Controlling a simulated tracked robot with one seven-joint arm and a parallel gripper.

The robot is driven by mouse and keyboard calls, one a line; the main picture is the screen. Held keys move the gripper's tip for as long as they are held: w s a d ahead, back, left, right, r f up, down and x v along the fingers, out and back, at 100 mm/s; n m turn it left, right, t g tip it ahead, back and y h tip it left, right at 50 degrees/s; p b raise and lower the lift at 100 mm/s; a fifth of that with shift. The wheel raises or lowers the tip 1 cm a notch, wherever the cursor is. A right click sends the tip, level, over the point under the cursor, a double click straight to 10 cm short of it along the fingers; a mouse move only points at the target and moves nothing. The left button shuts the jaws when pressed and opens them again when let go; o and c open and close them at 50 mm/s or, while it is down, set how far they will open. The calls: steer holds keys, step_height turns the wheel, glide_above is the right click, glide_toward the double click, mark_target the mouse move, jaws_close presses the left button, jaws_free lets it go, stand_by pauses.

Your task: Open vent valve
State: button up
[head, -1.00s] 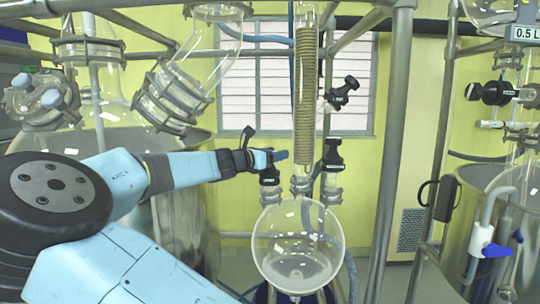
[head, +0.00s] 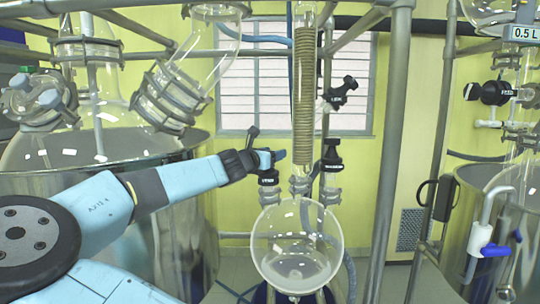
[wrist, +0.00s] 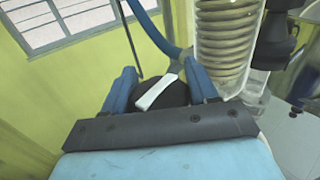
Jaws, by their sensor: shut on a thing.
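The vent valve (head: 268,178) is a black-capped fitting on a glass neck above the round flask, left of the coiled glass column. Its label is too small to read. My gripper (head: 272,158) reaches it from the left, with its blue fingers at the top of the valve. In the wrist view, the two blue fingers (wrist: 162,92) close around the dark round knob (wrist: 176,97), which has a white bar across it. The knob is partly hidden by the fingers and the gripper body.
The coiled glass column (head: 305,90) stands close on the right. Another black valve (head: 332,155) is just beyond it. The round glass flask (head: 296,248) hangs below. A metal frame post (head: 390,150) rises on the right, and a large vessel (head: 110,175) stands behind my arm.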

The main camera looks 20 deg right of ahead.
steer(key=shift+w+a+n+t+y, duration=0.15)
steer(key=shift+n+t+y, duration=0.5)
steer(key=shift+y, duration=0.1)
steer(key=shift+w+a+n+t+y, duration=0.1)
steer(key=shift+a+n+t+y, duration=0.1)
steer(key=shift+n+t+y, duration=0.45)
steer(key=shift+w+a+n+t+y, duration=0.15)
steer(key=shift+n+t+y, duration=0.45)
steer(key=shift+y, duration=0.2)
steer(key=n+t+y, duration=0.1)
steer(key=n+y, duration=0.1)
steer(key=y, duration=0.1)
steer(key=n+t+y, duration=0.1)
steer(key=n+y, duration=0.1)
steer(key=y, duration=0.1)
steer(key=shift+a+r+t, duration=0.1)
steer(key=shift+a+t, duration=0.1)
steer(key=shift+t, duration=0.1)
steer(key=n+y, duration=0.1)
steer(key=y, duration=0.1)
steer(key=n+y, duration=0.2)
steer(key=y, duration=0.1)
steer(key=n+y, duration=0.1)
steer(key=y, duration=0.1)
steer(key=shift+a+n, duration=0.3)
steer(key=shift+n, duration=0.1)
steer(key=shift+a+n+g+y, duration=0.2)
steer(key=shift+n+g+y, duration=0.5)
steer(key=shift+n+y, duration=0.9)
